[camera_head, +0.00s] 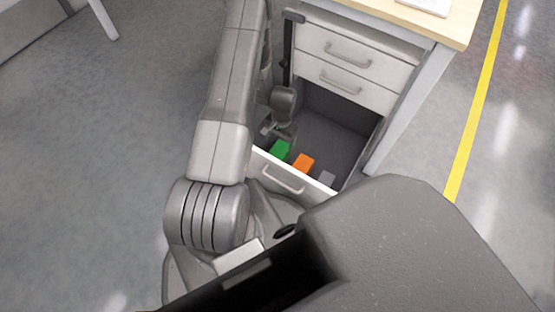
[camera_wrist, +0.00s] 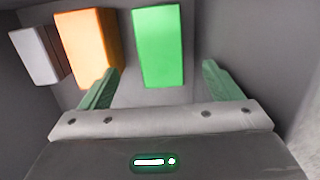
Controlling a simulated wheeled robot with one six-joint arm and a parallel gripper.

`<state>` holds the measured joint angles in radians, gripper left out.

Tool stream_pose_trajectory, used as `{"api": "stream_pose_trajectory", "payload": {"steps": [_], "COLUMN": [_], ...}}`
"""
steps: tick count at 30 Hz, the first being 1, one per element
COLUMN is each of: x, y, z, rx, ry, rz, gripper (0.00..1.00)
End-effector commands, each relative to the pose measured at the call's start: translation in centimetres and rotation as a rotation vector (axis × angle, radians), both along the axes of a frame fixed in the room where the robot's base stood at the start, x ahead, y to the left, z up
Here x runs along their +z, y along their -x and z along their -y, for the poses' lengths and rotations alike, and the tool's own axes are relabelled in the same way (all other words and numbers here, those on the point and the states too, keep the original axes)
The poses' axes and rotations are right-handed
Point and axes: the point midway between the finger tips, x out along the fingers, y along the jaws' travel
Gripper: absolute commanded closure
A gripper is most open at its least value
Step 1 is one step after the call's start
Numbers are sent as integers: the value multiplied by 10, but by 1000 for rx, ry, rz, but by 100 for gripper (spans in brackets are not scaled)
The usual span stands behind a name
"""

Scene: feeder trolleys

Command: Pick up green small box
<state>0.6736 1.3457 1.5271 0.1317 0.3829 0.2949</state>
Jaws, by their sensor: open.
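The green small box (camera_head: 280,150) lies in the open bottom drawer (camera_head: 335,138), near its front left corner. It also shows in the wrist view (camera_wrist: 158,47), upper middle, ahead of my gripper. My gripper (camera_wrist: 160,80) is open, with green fingers spread on either side of the green box's near end. Nothing is held between them. In the head view my gripper (camera_head: 278,130) reaches down into the drawer just above the green box. Whether the fingers touch the box cannot be told.
An orange box (camera_head: 303,163) sits right of the green one in the head view, and a grey box (camera_head: 327,179) beyond it. The drawer front (camera_head: 290,172) and walls enclose them. Closed drawers (camera_head: 350,60) and a wooden tabletop (camera_head: 445,22) stand above. Bare drawer floor lies behind the boxes.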

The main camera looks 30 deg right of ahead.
Motion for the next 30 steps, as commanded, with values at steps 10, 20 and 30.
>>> {"api": "stream_pose_trajectory", "payload": {"steps": [10, 20, 30], "x": [-29, -70, -68], "y": [2, 4, 4], "z": [-3, -8, -8], "rx": [0, 1, 1], "ry": [0, 1, 1], "rz": [-1, 1, 1], "gripper": [15, 15, 46]}}
